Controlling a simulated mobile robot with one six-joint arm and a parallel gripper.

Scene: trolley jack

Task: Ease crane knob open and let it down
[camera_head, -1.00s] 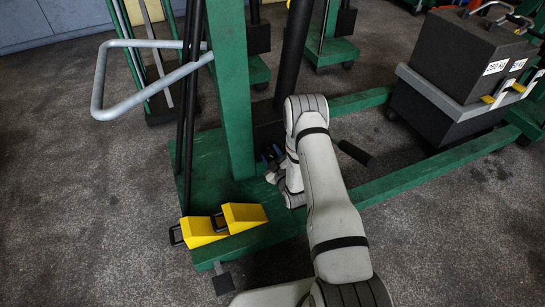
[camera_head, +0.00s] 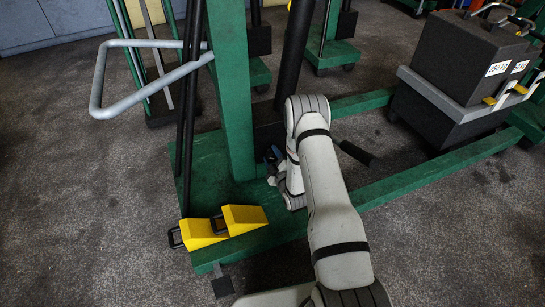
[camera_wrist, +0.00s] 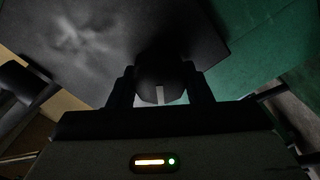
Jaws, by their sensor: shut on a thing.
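The green crane (camera_head: 232,90) stands with its post on a green base. In the wrist view, the dark knob (camera_wrist: 158,84) with a pale mark sits between the two dark fingers of my gripper (camera_wrist: 160,92), below a large dark block (camera_wrist: 120,40). My gripper is shut on the knob. In the head view, my gripper (camera_head: 273,158) is low beside the foot of the post, mostly hidden behind my own arm. The knob cannot be made out there.
Two yellow wedges (camera_head: 241,217) lie on the base's front left. A grey handle bar (camera_head: 150,43) juts left from the post. A black lever (camera_head: 355,153) sticks out right of my arm. Dark weights (camera_head: 468,55) stand at the back right. Open floor lies at the left.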

